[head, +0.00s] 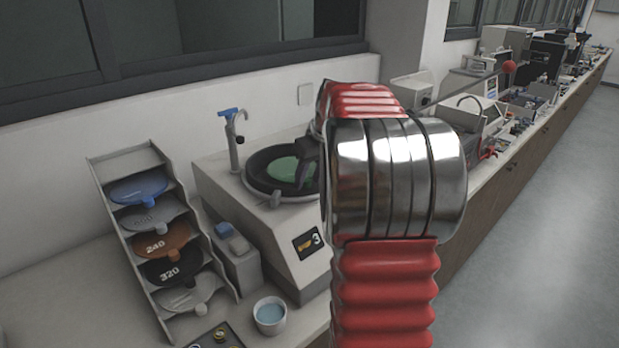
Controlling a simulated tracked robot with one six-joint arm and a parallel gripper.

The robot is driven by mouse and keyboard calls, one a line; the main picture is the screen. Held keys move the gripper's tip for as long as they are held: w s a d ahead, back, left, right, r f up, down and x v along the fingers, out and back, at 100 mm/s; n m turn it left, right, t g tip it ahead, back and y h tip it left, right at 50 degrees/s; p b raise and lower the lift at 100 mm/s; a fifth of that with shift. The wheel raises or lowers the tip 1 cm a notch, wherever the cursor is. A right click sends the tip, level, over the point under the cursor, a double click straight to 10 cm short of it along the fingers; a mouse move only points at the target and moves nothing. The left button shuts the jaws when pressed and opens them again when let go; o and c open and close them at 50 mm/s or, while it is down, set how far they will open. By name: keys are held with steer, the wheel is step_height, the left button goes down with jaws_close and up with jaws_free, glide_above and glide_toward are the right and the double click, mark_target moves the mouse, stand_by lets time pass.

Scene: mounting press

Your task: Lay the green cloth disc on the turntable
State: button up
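The green cloth disc (286,168) shows inside the black round bowl of the turntable (256,180), on the grey polishing machine marked 3. It looks about level, but I cannot tell whether it lies flat on the turntable or is held just above it. My gripper (306,172) reaches down at the right side of the disc, at its edge. Only a dark part of the gripper shows; my red and silver arm hides the rest of it and the right part of the bowl. Whether its fingers are shut on the disc cannot be seen.
A tilted rack (105,215) at left holds several discs, blue, grey, orange and black. A tap (233,140) with a blue handle stands behind the bowl. More equipment lines the bench at right.

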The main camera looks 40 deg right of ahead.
steer(key=shift+r, duration=0.1)
steer(key=v, duration=1.3)
steer(key=shift+r, duration=0.25)
stand_by(0.4)
steer(key=s+a+f+m+g, duration=0.1)
steer(key=s+a+f+m, duration=0.3)
steer(key=a+f, duration=0.3)
steer(key=s+a+f+n, duration=0.1)
steer(key=s+a, duration=0.3)
steer(key=a, duration=0.5)
steer(key=s+a+f+n+t, duration=0.1)
steer(key=s+a+f, duration=0.3)
steer(key=a, duration=0.6)
steer(key=s+a+f+n+t, duration=0.1)
steer(key=s+a+f+n, duration=0.2)
steer(key=a, duration=0.7)
steer(key=shift+s, duration=1.2)
